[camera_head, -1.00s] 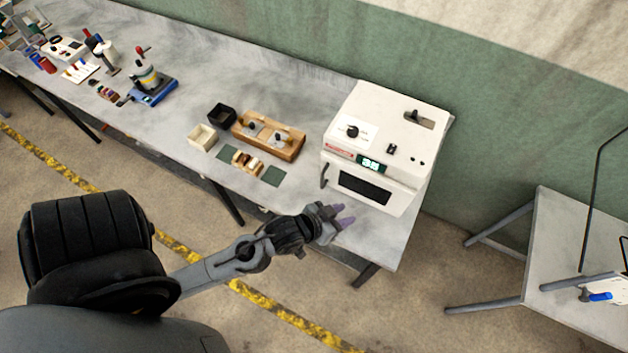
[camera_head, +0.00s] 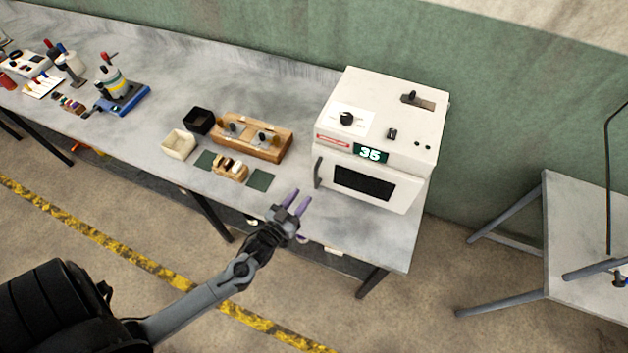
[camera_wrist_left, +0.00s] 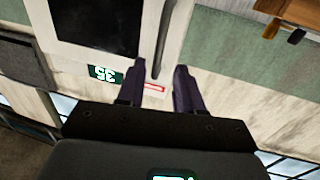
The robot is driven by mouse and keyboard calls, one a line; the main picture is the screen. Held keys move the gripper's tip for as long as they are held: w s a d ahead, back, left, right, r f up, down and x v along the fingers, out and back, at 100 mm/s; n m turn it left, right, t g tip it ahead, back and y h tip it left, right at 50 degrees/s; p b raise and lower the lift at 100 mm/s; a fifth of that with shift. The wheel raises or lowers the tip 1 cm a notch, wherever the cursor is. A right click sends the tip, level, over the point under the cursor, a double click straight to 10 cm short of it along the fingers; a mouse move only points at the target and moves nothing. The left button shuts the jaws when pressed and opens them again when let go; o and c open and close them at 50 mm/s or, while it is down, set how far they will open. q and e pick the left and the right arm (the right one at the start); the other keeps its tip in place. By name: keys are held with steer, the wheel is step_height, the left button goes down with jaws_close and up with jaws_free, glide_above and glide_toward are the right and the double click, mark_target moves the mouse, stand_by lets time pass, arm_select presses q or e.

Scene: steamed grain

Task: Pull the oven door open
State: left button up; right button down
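The white oven (camera_head: 385,135) stands at the right end of the long table. Its door (camera_head: 398,192), with a dark window (camera_head: 363,183), looks shut. The dark vertical handle (camera_head: 317,172) is on the door's left edge; in the left wrist view, the handle (camera_wrist_left: 161,42) shows upside down beside the window. My left gripper (camera_head: 299,196) is open and empty, its purple fingers apart, in front and a little left of the handle. In the left wrist view, the fingers (camera_wrist_left: 156,76) point toward the handle without touching it. My right gripper is not in view.
A wooden block with knobs (camera_head: 252,138), a cream box (camera_head: 179,145), a black box (camera_head: 199,121) and small green pads (camera_head: 260,180) lie left of the oven. A blue-based device (camera_head: 122,98) stands farther left. A second table (camera_head: 592,220) is at the right.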

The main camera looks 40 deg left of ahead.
mark_target(315, 181)
arm_select(q)
steer(key=w, duration=0.6)
steer(key=w+a, duration=0.1)
steer(key=w, duration=0.2)
steer(key=shift+p, duration=0.3)
jaws_close()
